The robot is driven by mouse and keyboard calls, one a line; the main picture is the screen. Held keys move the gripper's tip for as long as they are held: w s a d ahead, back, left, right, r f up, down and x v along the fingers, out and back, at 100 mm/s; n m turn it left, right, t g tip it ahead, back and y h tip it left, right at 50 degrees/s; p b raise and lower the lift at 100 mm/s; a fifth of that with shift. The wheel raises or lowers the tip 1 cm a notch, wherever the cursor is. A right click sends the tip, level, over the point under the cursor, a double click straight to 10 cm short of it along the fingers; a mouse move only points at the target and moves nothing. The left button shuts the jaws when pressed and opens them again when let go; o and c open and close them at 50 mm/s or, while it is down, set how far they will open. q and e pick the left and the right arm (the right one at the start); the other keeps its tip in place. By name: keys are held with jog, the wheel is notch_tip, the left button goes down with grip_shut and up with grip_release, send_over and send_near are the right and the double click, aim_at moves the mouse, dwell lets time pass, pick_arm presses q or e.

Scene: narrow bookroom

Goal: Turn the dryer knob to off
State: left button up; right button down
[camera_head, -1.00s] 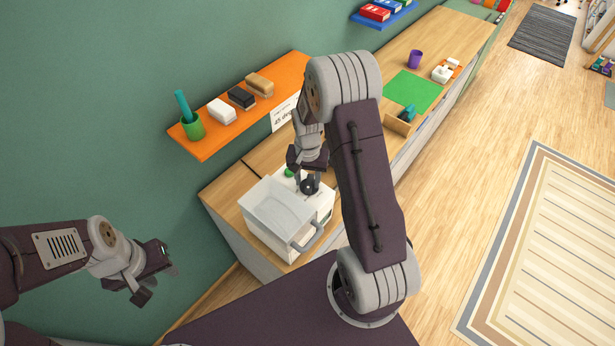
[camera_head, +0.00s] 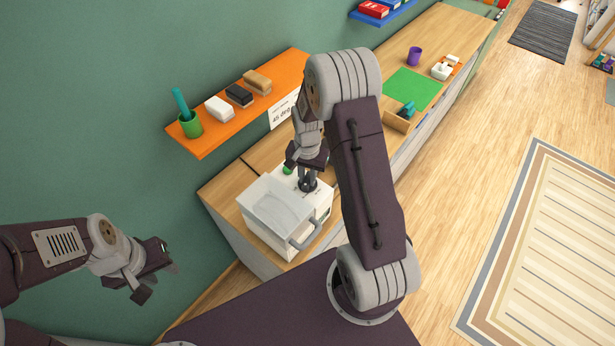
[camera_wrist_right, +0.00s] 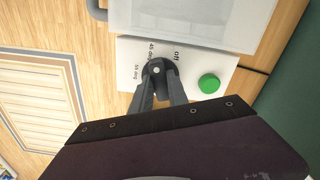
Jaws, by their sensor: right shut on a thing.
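The dryer (camera_head: 262,232) is a white box with a translucent top and a grey handle, on the wooden counter. Its black round knob (camera_wrist_right: 155,66) sits on a white panel beside the marks "off", "45 deg" and "55 deg"; a small pale dot shows on it. My right gripper (camera_head: 308,184) points down over the panel. In the right wrist view its two dark fingers (camera_wrist_right: 157,80) are shut on the knob, one on each side, and hide part of it. My left gripper (camera_head: 160,272) is open and empty, left of the counter, far from the dryer.
A green button (camera_wrist_right: 209,83) is beside the knob. An orange shelf (camera_head: 205,143) with a green cup and several blocks hangs on the wall above. Further along the counter are a wooden tray (camera_head: 397,124), a green mat (camera_head: 412,90) and a purple cup (camera_head: 414,56).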

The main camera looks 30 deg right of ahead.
aim_at(307, 178)
jog(key=m, duration=0.5)
jog(key=shift+w+m+b, duration=0.15)
jog(key=shift+m+b, duration=0.25)
jog(key=shift+m, duration=2.4)
jog(key=c, duration=1.3)
grip_release()
jog(key=shift+r, duration=0.4)
notch_tip(307, 178, up, 8)
jog(key=shift+r+b, duration=0.2)
jog(key=shift+b, duration=1.05)
